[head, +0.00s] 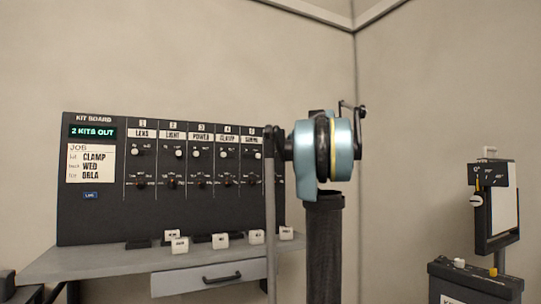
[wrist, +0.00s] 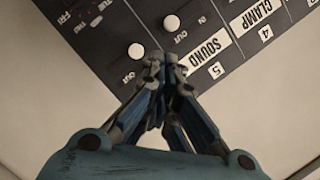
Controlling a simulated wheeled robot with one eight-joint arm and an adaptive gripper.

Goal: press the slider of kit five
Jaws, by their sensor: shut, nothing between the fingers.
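The black kit board (head: 95,215) stands on a grey bench with numbered columns. The column marked 5 SOUND (head: 250,140) is at its right, beside my arm. In the wrist view the board appears turned, with the SOUND label (wrist: 205,54) right of the fingers. The white slider knob of kit five (wrist: 171,23) sits beyond the fingertips, closer to OUT than IN. A second white knob (wrist: 136,51) lies left of the fingertips, apparently in the neighbouring column. My gripper (wrist: 162,62) is shut and empty, its tips over the board near both knobs. Contact cannot be told. My arm hides the gripper in the head view.
The bench (head: 110,262) carries several white tags (head: 180,244) and has a drawer (head: 210,281). The board's display (head: 92,132) reads 2 KITS OUT. A dark stand (head: 475,283) with a panel is at the far right. Floor between is partly hidden.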

